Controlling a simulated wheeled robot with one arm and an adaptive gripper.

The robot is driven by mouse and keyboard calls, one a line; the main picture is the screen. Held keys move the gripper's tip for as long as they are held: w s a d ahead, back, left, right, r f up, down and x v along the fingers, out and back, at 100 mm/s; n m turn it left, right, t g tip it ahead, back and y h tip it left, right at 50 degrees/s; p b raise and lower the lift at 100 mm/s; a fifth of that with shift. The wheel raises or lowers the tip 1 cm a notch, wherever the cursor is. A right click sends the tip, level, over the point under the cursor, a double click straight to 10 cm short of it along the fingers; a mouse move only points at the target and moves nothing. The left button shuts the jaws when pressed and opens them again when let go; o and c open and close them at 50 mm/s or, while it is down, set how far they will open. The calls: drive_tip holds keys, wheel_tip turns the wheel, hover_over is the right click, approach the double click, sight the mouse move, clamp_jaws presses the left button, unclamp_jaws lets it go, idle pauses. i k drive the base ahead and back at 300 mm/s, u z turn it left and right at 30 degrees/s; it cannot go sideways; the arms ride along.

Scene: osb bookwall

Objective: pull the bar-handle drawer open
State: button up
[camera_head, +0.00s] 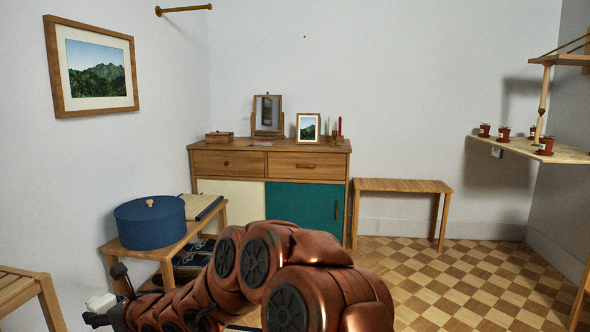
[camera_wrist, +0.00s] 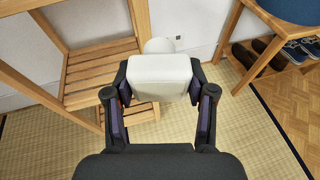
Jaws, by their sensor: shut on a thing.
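The bar-handle drawer (camera_head: 330,172) is the right one of two drawers in the wooden dresser (camera_head: 210,146) at the back. Its front looks flush, so it appears closed. The dark bar handle (camera_head: 306,166) sits at the middle of its front, and nothing touches it. My gripper (camera_wrist: 158,88) is shut on a white block-like thing (camera_wrist: 160,76), rounded at its edges. In the head view the white thing (camera_head: 100,302) shows at the lower left, far from the drawer.
A low wooden bench (camera_head: 172,243) with a blue round box (camera_head: 150,221) stands left of the dresser. A slatted wooden stand (camera_head: 30,284) is at the lower left. A narrow table (camera_head: 402,186) stands right of the dresser. The checkered floor (camera_head: 440,280) ahead is clear.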

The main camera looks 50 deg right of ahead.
sight(297, 165)
drive_tip(key=z, duration=1.65)
